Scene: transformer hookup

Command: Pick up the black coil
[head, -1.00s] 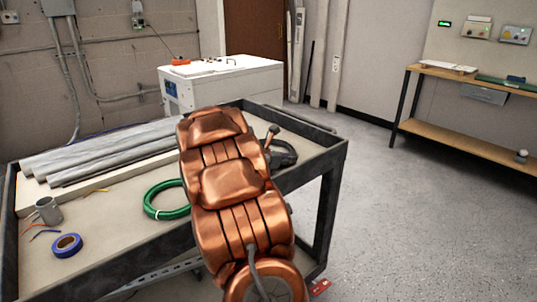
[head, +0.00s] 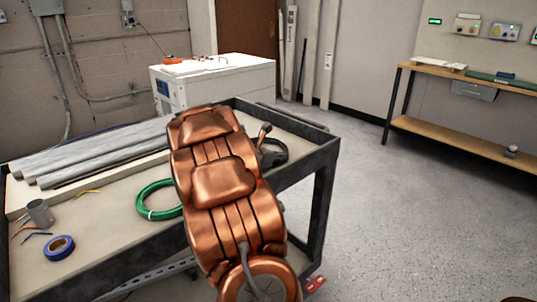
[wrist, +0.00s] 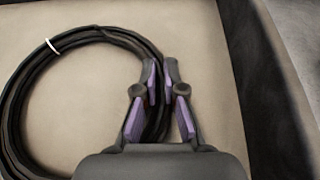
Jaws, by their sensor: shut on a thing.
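The black coil (wrist: 22,92) lies on the beige cart top in the wrist view, with a white tie on its upper left. My gripper (wrist: 160,82) is shut on the right side of the coil, with the black strands between its purple-padded fingers. In the head view my copper-coloured arm reaches over the cart and hides most of the gripper and coil. A dark curved part of the coil (head: 277,153) shows just right of the arm.
The dark-framed cart (head: 322,150) has a raised rim close to my gripper's right. A green coil (head: 146,207), blue tape roll (head: 59,248), grey cup (head: 40,212) and grey pipes (head: 95,152) lie on it. A white cabinet (head: 215,85) stands behind. Floor at right is clear.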

